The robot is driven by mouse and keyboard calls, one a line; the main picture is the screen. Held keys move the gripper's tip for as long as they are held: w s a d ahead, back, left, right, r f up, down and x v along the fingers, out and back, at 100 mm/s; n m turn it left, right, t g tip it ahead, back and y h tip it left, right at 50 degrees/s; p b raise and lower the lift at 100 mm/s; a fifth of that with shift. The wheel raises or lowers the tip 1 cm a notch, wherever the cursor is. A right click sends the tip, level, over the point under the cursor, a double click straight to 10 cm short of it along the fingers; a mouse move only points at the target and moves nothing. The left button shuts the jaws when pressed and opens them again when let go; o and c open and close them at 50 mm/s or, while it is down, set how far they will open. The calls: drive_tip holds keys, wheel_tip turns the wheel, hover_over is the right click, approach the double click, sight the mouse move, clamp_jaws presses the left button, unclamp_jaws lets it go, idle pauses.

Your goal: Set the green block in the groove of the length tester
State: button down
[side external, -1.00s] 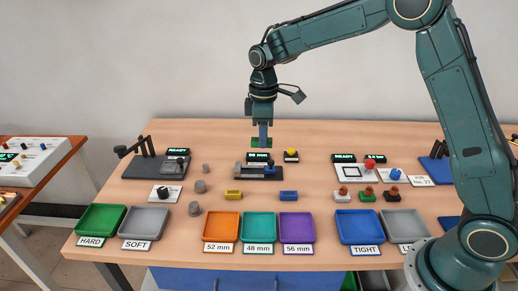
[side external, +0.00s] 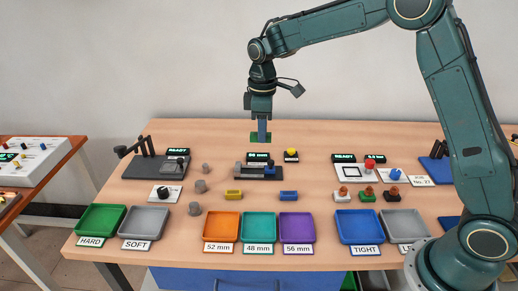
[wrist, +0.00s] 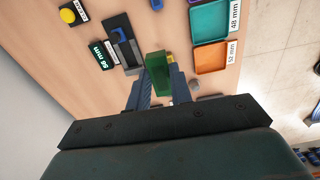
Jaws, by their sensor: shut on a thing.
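My gripper (side external: 262,136) is shut on the green block (wrist: 158,74), which also shows as a green edge at the fingertips in the side view (side external: 254,137). The block is held in the air above the length tester (side external: 258,171), apart from it. The tester is a dark grey base with a groove, a blue part at one end and a lit display (side external: 258,157). In the wrist view the tester (wrist: 122,42) lies beyond the block, and its display reads 56 mm.
A yellow block (side external: 233,194) and a blue block (side external: 288,196) lie in front of the tester. Orange (side external: 221,226), teal (side external: 259,226) and purple (side external: 296,226) trays stand at the front. A yellow button (side external: 291,153) is behind right; grey cylinders (side external: 200,186) are left.

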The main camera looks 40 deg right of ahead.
drive_tip(key=r, duration=0.1)
hover_over(254, 172)
idle(0.5)
wheel_tip(254, 172, down, 16)
drive_tip(key=shift+r, duration=0.15)
idle(0.5)
drive_tip(key=shift+f, duration=2.1)
drive_tip(key=shift+f, duration=0.15)
drive_tip(key=c, duration=1.3)
unclamp_jaws()
drive_tip(key=shift+o, duration=0.2)
